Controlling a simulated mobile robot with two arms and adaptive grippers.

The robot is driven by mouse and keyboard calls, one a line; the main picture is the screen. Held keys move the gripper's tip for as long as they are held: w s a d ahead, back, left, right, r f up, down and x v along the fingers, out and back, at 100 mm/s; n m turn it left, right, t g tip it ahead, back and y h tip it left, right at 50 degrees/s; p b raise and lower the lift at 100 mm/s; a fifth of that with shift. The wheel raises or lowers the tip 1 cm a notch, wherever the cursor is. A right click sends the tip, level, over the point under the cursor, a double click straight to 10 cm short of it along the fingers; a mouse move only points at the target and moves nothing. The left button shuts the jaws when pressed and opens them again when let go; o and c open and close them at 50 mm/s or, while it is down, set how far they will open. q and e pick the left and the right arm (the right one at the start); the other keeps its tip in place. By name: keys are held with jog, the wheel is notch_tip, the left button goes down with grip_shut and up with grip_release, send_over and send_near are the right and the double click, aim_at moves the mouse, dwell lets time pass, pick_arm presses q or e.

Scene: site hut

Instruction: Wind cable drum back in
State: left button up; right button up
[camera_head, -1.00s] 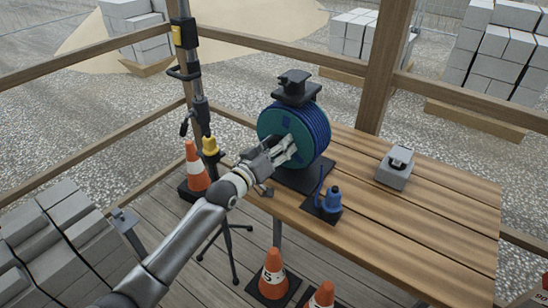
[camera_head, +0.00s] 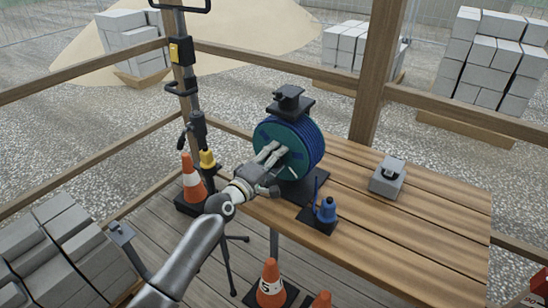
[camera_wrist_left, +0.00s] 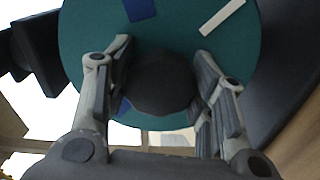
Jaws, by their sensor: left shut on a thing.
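The cable drum (camera_head: 314,145) stands upright on the wooden table, with dark blue cable wound on it and a green side disc facing me. The green disc (camera_wrist_left: 180,28) fills much of the left wrist view and bears blue patches and a white strip. My left gripper (camera_head: 270,154) is at the left part of this disc. In the left wrist view its fingers (camera_wrist_left: 160,75) are shut on a dark round knob (camera_wrist_left: 163,88) that stands out from the disc. The knob is hidden by the fingers in the head view. My right gripper is not in view.
A black bracket (camera_head: 290,103) sits above the drum. A blue bottle-like object (camera_head: 326,211) and a grey box (camera_head: 387,179) are on the table (camera_head: 420,231). Traffic cones (camera_head: 270,286) stand below its front edge. A black pole (camera_head: 197,130) stands left of the drum.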

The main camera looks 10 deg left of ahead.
pick_arm(q)
jog(key=n, duration=0.3)
jog(key=shift+w+r+p, duration=0.1)
jog(key=shift+r+p, duration=0.2)
jog(key=shift+r, duration=0.05)
jog(key=n+p, duration=0.1)
jog(key=n, duration=0.2)
jog(key=shift+n, duration=0.3)
jog(key=n+p, duration=0.1)
jog(key=n, duration=0.2)
jog(key=shift+r+n, duration=0.15)
jog(key=shift+n, duration=0.15)
jog(key=shift+n+p, duration=0.95)
jog(key=shift+n, duration=0.85)
jog(key=o, duration=1.3)
jog(key=shift+o, duration=0.8)
jog(key=shift+w, duration=0.1)
jog(key=shift+f, duration=0.3)
